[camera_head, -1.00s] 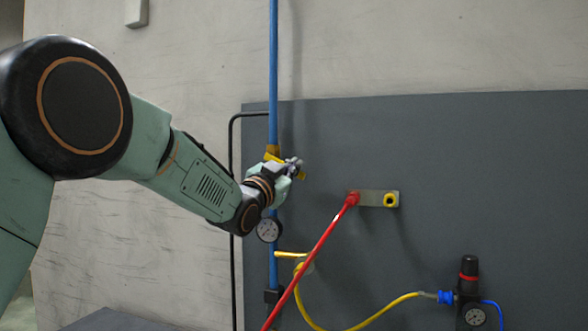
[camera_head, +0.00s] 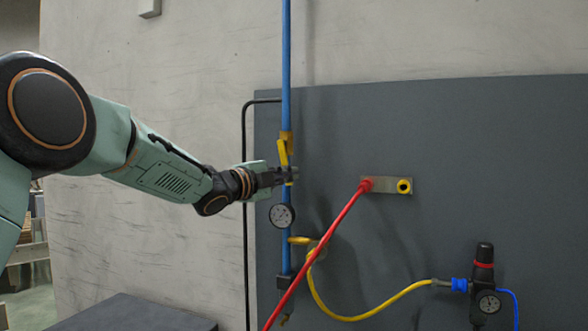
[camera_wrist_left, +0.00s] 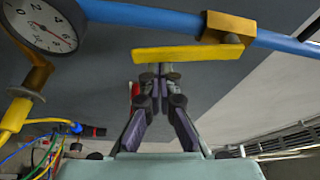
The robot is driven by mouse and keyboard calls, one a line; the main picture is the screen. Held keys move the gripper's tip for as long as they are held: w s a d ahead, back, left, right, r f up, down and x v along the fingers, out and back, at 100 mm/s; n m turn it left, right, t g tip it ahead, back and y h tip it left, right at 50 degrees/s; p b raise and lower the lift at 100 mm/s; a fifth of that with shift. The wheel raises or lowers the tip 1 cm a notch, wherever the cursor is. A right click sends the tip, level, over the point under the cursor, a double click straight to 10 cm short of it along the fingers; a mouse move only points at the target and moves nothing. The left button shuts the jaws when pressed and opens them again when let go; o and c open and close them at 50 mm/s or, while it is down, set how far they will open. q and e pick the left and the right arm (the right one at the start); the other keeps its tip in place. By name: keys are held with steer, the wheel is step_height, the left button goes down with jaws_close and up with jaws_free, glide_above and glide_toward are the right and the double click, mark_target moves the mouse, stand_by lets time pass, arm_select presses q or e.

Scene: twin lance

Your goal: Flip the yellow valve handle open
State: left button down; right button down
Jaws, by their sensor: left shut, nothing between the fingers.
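The yellow valve handle (camera_head: 283,152) sits on the blue vertical pipe (camera_head: 287,70). In the head view it points down, nearly in line with the pipe and slightly tilted. My left gripper (camera_head: 292,175) is shut and empty beside the handle's lower end. In the left wrist view the handle (camera_wrist_left: 185,53) runs roughly along the pipe (camera_wrist_left: 275,39), and my shut fingertips (camera_wrist_left: 160,70) are right at its edge. I cannot tell whether they touch it. My right gripper is not in view.
A round gauge (camera_head: 281,215) hangs on the pipe just below my left gripper. A red hose (camera_head: 318,253) and a yellow hose (camera_head: 375,313) lie to the right. A metal bracket (camera_head: 386,186) and a black regulator (camera_head: 484,275) are on the grey panel (camera_head: 450,130).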

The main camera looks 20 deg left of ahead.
arm_select(q)
steer(key=shift+w+a+f+m+p, duration=0.1)
steer(key=shift+a+f+m+p, duration=0.15)
steer(key=shift+a, duration=0.2)
steer(key=shift+a+m+p, duration=0.1)
steer(key=shift+a+m, duration=0.25)
steer(key=shift+a, duration=0.1)
steer(key=shift+d, duration=0.1)
